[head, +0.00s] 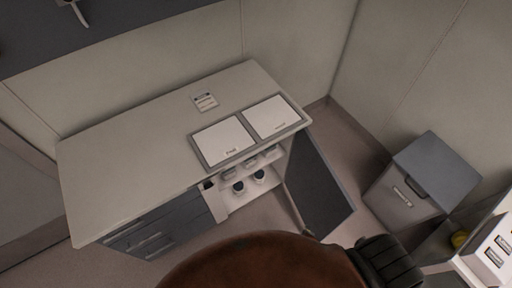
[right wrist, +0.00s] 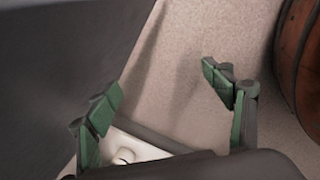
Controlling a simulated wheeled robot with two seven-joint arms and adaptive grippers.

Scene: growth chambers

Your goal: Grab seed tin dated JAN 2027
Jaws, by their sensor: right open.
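Several small containers sit in the open cabinet under the counter in the head view. Two white ones with dark tops (head: 238,187) (head: 260,176) stand on the lower shelf, and paler ones (head: 250,163) sit above them. They may be the seed tins, but no date is legible. My right gripper (right wrist: 165,98) shows in the right wrist view with its green fingers spread and nothing between the tips. A small whitish round thing (right wrist: 124,156) on a pale surface shows low in that view; I cannot tell what it is. My left gripper is not in view.
The dark cabinet door (head: 318,188) stands open to the right of the shelves. The counter (head: 130,165) carries two white panels (head: 222,140) (head: 272,117) and a small label card (head: 205,102). A grey bin (head: 408,195) stands at right. Much of the counter's left is clear.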

